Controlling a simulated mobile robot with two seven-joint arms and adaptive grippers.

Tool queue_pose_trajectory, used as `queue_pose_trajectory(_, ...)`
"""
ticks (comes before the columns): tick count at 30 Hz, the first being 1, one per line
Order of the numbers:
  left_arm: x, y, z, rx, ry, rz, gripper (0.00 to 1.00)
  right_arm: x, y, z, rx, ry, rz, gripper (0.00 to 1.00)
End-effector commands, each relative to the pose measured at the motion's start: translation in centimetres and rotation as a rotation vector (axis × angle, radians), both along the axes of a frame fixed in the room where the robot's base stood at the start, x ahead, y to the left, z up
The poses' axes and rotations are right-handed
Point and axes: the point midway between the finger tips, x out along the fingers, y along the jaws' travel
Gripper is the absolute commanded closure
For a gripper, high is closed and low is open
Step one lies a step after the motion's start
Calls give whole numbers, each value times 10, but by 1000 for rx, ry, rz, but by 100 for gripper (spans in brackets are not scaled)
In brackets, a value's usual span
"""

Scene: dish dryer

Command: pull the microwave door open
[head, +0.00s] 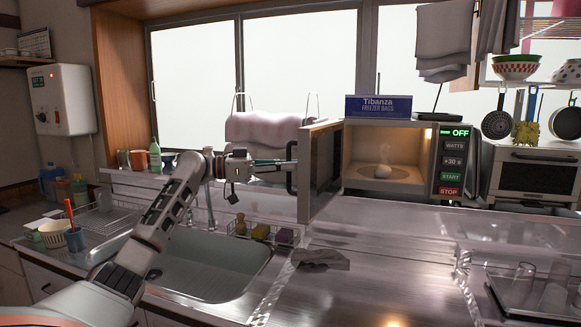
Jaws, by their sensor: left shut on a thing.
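The microwave (386,165) stands on the counter right of the middle, with a lit control panel (452,161) on its right. Its door (319,172) is swung open toward me on the left side, and the lit inside shows a small white round thing (383,171) on the plate. The dark door handle (290,178) is on the door's left edge. My left gripper (284,163) reaches from the left and is shut on the handle; its fingertips are small here. My right gripper is not in view.
The sink (205,265) lies below my left arm, with a dish rack (105,218) to its left. Sponges (261,231) and a grey cloth (320,258) lie near the door. A tray with glasses (535,292) is at lower right. The middle counter is mostly clear.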

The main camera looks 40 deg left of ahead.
Motion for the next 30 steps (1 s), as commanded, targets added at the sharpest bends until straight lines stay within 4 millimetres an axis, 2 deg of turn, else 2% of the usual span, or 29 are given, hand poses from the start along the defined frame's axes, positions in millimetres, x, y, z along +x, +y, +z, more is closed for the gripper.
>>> queue_pose_trajectory(1, 0, -1, -4, 5, 6, -2, 83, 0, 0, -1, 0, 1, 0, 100)
queue_pose_trajectory(2, 0, -1, -3, 5, 6, -2, 75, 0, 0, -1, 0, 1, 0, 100)
queue_pose_trajectory(3, 0, -1, -3, 5, 5, -2, 74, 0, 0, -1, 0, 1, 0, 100)
queue_pose_trajectory(16, -6, 5, -2, 3, 3, 0, 74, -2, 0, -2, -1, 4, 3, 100)
queue_pose_trajectory(30, -71, 63, -2, 3, 5, 2, 74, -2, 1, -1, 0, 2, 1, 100)
